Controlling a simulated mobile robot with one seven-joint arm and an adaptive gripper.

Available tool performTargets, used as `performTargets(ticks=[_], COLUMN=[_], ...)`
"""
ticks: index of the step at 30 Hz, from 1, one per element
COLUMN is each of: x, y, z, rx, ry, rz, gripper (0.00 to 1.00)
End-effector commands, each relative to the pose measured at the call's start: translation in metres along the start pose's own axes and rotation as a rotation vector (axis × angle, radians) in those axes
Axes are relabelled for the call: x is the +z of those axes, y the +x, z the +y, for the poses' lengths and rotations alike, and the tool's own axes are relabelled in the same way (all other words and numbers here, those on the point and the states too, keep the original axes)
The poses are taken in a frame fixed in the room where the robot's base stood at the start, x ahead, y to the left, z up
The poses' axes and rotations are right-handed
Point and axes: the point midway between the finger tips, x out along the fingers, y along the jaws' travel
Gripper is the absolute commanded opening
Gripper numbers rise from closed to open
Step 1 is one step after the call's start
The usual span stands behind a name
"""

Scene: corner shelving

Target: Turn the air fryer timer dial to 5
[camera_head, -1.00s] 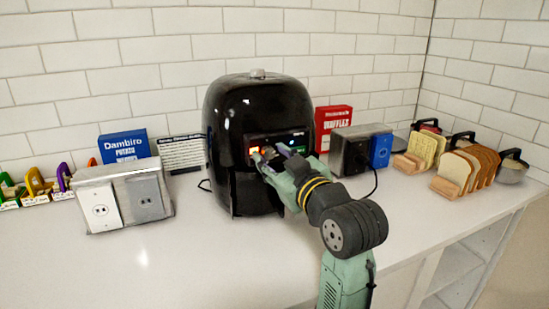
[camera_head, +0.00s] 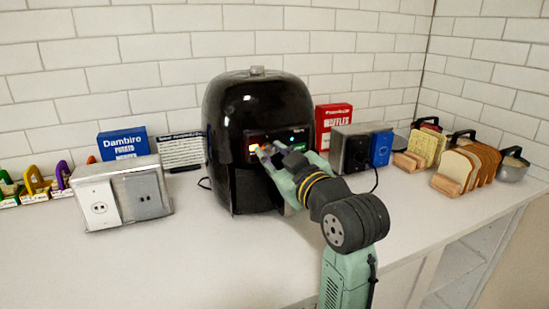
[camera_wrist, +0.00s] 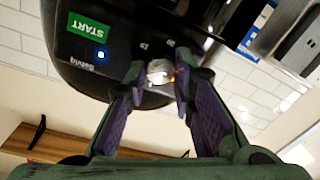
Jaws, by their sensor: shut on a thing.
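The black air fryer (camera_head: 235,120) stands on the counter against the tiled wall, its front panel facing me. My gripper (camera_head: 267,152) reaches its panel from the front right. In the wrist view my gripper (camera_wrist: 159,78) has its two purple-padded fingers on either side of the pale timer dial (camera_wrist: 159,70), shut on it. That view is turned over, with the green START button (camera_wrist: 88,38) and a blue light (camera_wrist: 100,55) beside the dial. An orange-red glow shows by one fingertip. The fingers cover much of the dial in the head view, and I cannot read its setting.
A silver outlet box (camera_head: 122,194) stands left of the fryer, with a blue potato box (camera_head: 122,144) behind it. A red waffles box (camera_head: 332,122) and another outlet box (camera_head: 347,148) stand close on the right. Bread racks (camera_head: 447,185) are farther right. The front counter is clear.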

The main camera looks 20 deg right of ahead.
Motion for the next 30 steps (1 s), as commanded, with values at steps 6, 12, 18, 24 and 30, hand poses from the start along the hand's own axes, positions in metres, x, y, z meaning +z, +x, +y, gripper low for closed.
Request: performTargets(ticks=[6,12,18,24,30], x=[0.0028,0.0026,0.0022,0.0012,0.0006], y=[-0.0004,-0.0004,-0.0003,-0.0001,-0.0003], z=[-0.0016,-0.0017,-0.0016,-0.0018,-0.0012], rx=[-0.003,-0.007,-0.012,-0.017,-0.020], ry=[-0.165,-0.354,-0.542,-0.710,-0.839], rz=[-0.010,-0.022,-0.034,-0.046,-0.056], gripper=[0.00,0.00,0.00,0.00,0.00])
